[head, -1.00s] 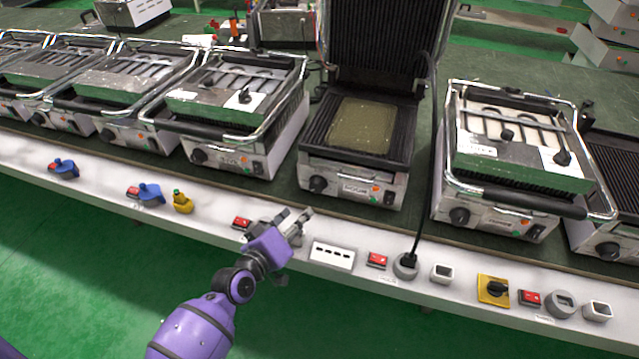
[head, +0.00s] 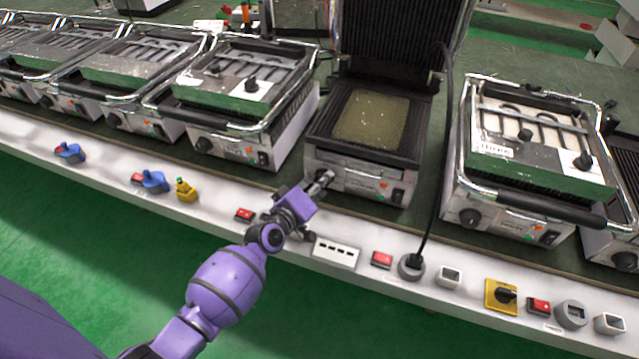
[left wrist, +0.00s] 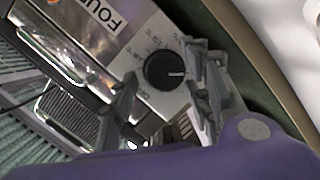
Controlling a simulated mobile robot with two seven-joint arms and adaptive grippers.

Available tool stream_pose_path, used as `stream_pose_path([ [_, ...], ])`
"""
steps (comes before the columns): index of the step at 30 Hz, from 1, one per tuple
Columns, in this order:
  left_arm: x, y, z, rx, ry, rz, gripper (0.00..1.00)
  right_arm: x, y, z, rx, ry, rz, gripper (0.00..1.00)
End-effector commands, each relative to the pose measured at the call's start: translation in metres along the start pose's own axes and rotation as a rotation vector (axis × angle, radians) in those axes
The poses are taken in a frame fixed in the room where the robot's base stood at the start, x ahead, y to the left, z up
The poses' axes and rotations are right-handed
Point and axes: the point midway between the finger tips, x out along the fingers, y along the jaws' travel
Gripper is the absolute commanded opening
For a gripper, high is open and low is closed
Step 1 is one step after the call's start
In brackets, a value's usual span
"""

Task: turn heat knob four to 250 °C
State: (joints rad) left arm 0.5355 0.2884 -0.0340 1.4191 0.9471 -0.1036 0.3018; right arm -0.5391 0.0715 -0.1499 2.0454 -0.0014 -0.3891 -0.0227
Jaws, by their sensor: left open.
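The heat knob (left wrist: 166,71) is a round black dial with a pale pointer line on a silver plate with printed markings. It sits on the front of the grill with the label "FOUR" (left wrist: 103,14). That grill (head: 350,177) stands with its lid raised in the head view. There my left gripper (head: 322,182) covers the knob. In the left wrist view the fingers of my left gripper (left wrist: 165,90) are open, one on each side of the knob in the picture. I cannot tell whether they touch it. My right gripper is not in view.
A yellowish slab (head: 371,120) lies on the open grill's plate. Closed grills stand on both sides, including one at the right (head: 530,150). A white ledge (head: 290,240) with switches and sockets runs in front. A black cable (head: 437,190) hangs right of the grill.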

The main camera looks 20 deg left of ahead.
Motion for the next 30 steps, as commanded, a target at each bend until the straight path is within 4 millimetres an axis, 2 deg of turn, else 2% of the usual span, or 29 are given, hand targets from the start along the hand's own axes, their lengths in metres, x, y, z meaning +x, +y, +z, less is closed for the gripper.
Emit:
stream_pose_path([
  [5, 0.0, 0.0, 0.0, 0.0, 0.0, 0.001, 0.45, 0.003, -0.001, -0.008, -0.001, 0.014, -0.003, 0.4],
  [15, 0.0, 0.001, 0.0, 0.0, 0.0, 0.002, 0.04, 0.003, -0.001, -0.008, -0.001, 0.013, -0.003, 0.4],
  [17, 0.0, 0.001, 0.0, -0.003, 0.0, 0.004, 0.04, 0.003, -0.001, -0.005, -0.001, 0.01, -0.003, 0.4],
  [25, 0.001, -0.004, 0.002, -0.173, -0.015, 0.051, 0.04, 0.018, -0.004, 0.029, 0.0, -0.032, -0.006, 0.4],
  [30, 0.0, -0.001, -0.001, -0.249, -0.021, 0.074, 0.04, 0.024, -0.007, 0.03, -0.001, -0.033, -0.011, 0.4],
])
